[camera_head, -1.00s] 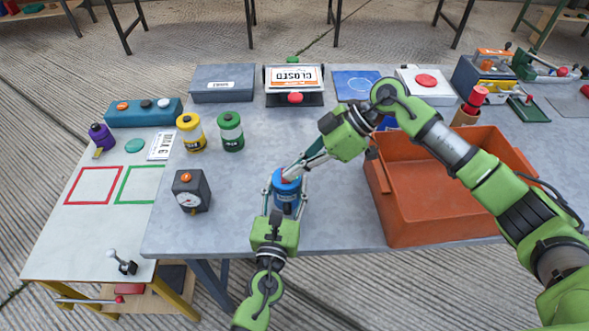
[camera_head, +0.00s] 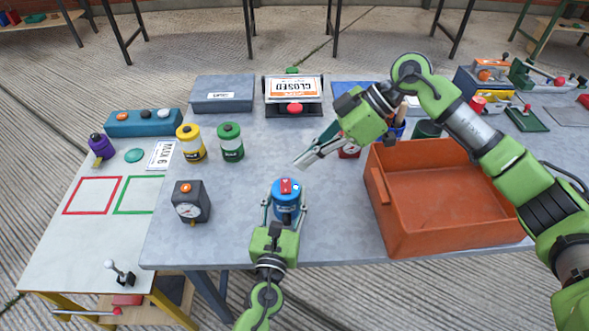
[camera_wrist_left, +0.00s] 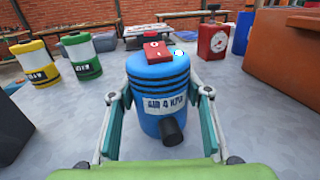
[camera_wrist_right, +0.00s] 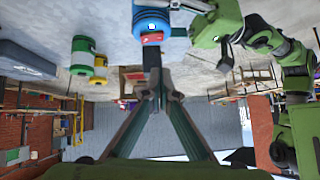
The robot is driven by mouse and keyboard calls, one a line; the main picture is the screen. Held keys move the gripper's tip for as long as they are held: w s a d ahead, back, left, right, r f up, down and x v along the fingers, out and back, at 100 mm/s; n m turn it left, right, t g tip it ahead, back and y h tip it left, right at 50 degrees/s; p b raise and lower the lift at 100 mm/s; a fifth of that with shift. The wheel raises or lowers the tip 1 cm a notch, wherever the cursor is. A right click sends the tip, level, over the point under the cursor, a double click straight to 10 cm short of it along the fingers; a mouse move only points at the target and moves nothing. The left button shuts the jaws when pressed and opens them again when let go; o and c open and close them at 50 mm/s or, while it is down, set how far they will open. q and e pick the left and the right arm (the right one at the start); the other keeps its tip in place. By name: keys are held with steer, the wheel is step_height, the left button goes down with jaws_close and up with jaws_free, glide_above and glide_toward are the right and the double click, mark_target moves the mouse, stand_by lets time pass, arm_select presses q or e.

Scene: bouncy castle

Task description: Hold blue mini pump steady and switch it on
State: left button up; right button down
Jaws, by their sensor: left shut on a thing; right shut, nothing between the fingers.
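The blue mini pump (camera_head: 287,208) stands upright near the table's front edge. It has a red switch (camera_head: 286,186) on top, with a small bright white spot beside it in the left wrist view (camera_wrist_left: 179,53). The pump's label and black nozzle (camera_wrist_left: 172,131) face the left wrist camera. My left gripper (camera_head: 286,205) is shut around the pump's body, one finger on each side. My right gripper (camera_head: 297,164) is shut and empty, above and behind the pump, apart from the switch. In the right wrist view the pump (camera_wrist_right: 152,22) shows beyond the fingertips.
An orange bin (camera_head: 440,222) stands right of the pump. A dark dial box (camera_head: 191,202) is to its left. Yellow (camera_head: 190,143) and green (camera_head: 230,143) canisters stand behind left. A red scale (camera_wrist_left: 213,40) is behind right. Table around the pump is bare.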

steer(key=v, duration=0.6)
steer(key=shift+s+d+r, duration=0.2)
steer(key=shift+s+d, duration=0.05)
steer(key=shift+s, duration=0.25)
arm_select(q)
steer(key=o, duration=1.6)
steer(key=shift+c, duration=0.2)
